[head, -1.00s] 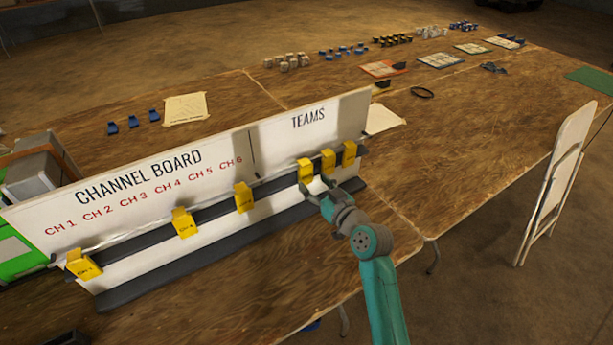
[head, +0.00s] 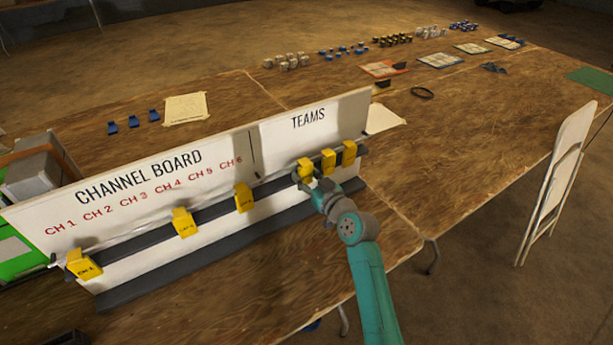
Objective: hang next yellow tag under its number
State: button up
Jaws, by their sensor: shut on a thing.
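The white channel board (head: 130,213) stands on the wooden table, with red labels CH 1 to CH 6 on its left part and TEAMS on its right part. A dark rail (head: 213,213) runs along it. Yellow tags hang on the rail at the far left (head: 84,265), in the middle (head: 184,224) and right of that (head: 244,199). Under TEAMS are two more yellow tags, (head: 328,161) and (head: 349,153). My gripper (head: 303,177) is shut on the leftmost yellow tag under TEAMS (head: 306,167), still at the rail. My fingers partly cover it; its print is unreadable.
A white folding chair (head: 558,180) stands right of the table. Three blue items (head: 133,121) and a paper sheet (head: 186,109) lie behind the board. Radios and small parts stand farther back. The table (head: 250,285) in front of the board is mostly clear.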

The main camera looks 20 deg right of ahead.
jog(key=shift+r, duration=0.2)
jog(key=shift+r, duration=0.75)
jog(key=f+v, duration=0.1)
jog(key=v, duration=0.9)
dwell(0.6)
jog(key=shift+f, duration=0.15)
